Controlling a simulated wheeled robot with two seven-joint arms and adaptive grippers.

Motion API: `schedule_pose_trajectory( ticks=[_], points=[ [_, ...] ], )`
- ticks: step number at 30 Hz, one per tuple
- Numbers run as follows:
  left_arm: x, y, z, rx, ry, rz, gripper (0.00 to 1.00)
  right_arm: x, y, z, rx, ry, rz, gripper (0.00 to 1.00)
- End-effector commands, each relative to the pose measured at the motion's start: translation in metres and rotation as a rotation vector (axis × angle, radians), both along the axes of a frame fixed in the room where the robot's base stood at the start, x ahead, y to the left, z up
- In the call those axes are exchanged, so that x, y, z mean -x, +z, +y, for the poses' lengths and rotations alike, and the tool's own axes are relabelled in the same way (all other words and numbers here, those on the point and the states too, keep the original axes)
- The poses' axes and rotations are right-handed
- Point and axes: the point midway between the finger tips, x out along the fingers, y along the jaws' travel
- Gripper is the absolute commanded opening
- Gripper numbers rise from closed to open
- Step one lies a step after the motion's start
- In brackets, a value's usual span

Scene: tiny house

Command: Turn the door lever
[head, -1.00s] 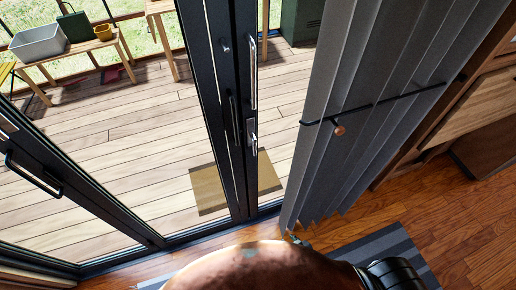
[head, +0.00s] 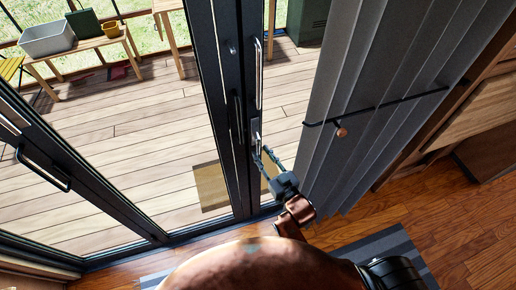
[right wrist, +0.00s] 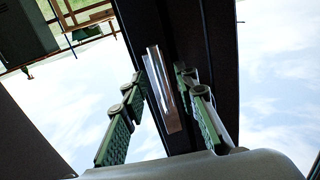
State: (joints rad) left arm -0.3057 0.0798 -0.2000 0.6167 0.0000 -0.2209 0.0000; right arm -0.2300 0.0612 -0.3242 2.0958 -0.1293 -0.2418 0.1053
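The dark-framed glass door has a silver lever with its plate (head: 255,130) on the frame post, partly hidden by my right gripper in the head view. My right gripper (head: 264,155) is open at the lever's lower end. In the right wrist view, the silver lever and plate (right wrist: 160,90) lie ahead between the two spread fingers of my right gripper (right wrist: 160,75). I cannot tell whether a finger touches the lever. My left gripper is not in view.
A long silver pull bar (head: 258,72) is above the lever. A grey folded curtain (head: 350,100) hangs close on the right, with a dark rod and round knob (head: 341,132). Another door panel with a black handle (head: 42,170) is at left. A doormat (head: 210,186) lies outside.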

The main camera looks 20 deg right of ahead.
Motion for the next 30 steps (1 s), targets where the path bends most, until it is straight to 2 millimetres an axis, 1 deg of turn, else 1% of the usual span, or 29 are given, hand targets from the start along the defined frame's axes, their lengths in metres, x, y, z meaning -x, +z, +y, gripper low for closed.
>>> schedule_pose_trajectory(
  ticks=[1,3,7,11,17,30],
  points=[
    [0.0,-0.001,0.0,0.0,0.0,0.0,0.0,-0.009,0.001,0.002,0.0,0.0,-0.002,0.27],
    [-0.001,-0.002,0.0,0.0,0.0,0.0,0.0,-0.018,0.0,0.004,-0.001,0.0,0.0,0.27],
    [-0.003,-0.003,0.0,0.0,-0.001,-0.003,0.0,-0.029,0.0,0.007,-0.001,0.0,0.001,0.27],
    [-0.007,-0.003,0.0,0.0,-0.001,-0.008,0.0,-0.033,0.0,0.008,-0.001,0.0,0.001,0.27],
    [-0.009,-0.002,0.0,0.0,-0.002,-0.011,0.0,-0.033,-0.001,0.008,-0.001,0.0,0.002,0.27],
    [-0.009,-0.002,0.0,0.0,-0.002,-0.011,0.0,-0.033,-0.001,0.008,0.0,0.0,0.002,0.0]
  ],
)
